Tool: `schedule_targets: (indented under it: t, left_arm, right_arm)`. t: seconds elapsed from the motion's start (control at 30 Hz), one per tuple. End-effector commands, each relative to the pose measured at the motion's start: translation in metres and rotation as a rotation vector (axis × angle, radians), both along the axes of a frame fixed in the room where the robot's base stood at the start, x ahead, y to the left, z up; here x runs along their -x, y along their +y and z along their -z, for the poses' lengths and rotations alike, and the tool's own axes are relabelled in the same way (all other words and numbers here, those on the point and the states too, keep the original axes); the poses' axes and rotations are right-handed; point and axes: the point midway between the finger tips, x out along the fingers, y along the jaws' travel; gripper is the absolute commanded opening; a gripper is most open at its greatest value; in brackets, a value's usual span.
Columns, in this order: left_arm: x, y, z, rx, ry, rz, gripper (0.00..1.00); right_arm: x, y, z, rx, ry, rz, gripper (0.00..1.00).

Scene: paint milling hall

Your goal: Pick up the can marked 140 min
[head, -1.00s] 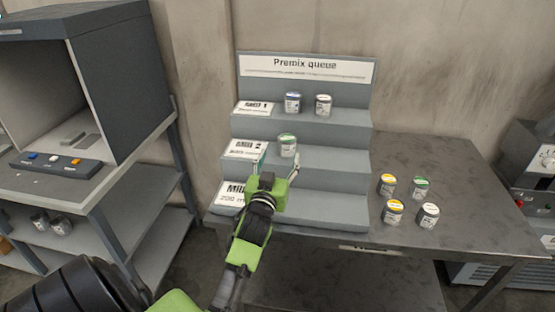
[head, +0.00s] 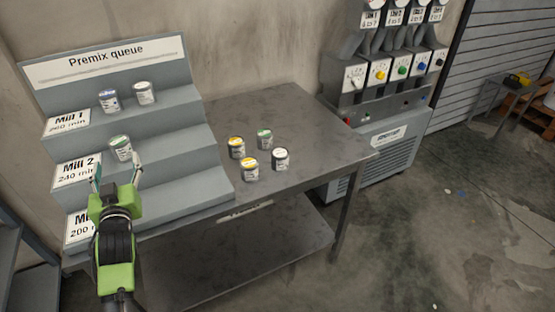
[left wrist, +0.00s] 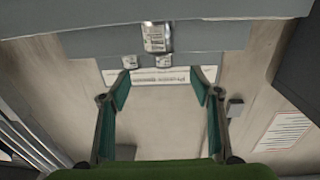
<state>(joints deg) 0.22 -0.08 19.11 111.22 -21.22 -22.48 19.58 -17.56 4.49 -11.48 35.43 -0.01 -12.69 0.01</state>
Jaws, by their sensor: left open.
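No can's minute marking is legible, so I cannot tell which can is marked 140 min. A green-lidded can (head: 121,148) stands on the middle step; a can likely the same one shows in the left wrist view (left wrist: 156,38). A blue-lidded can (head: 109,100) and a pale-lidded can (head: 144,93) stand on the top step. On the table are two yellow-lidded cans (head: 236,148) (head: 250,169), a green-lidded can (head: 264,139) and a white-lidded can (head: 281,159). My left gripper (head: 117,174) is open and empty, just in front of the middle-step can. My right gripper is not in view.
The stepped Premix queue rack (head: 180,190) has Mill 1 and Mill 2 labels and a partly hidden lower label. The metal table (head: 310,130) has free room right of the cans. A dispenser machine (head: 385,80) stands beyond it, with open floor at right.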

Motion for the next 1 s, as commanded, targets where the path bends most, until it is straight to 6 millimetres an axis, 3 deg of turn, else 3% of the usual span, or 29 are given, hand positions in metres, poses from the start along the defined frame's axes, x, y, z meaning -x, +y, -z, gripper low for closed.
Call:
schedule_targets:
  t: [0.43,0.57,0.67,0.77,1.0]
  left_arm:
    - [0.0,0.0,0.0,0.0,0.0,0.0,0.58]
    - [0.002,-0.003,0.004,0.003,0.017,0.003,0.58]
    - [0.011,-0.014,0.023,0.017,0.091,0.018,0.58]
    - [0.034,-0.041,0.061,0.046,0.246,0.057,0.58]
    - [0.125,-0.129,0.163,0.113,0.697,0.22,0.58]
  right_arm:
    - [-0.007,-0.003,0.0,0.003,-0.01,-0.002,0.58]
    - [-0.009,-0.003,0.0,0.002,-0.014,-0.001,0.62]
    - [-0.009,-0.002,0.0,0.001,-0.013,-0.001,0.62]
    - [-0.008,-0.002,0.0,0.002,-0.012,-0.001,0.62]
    - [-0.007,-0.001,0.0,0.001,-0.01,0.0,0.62]
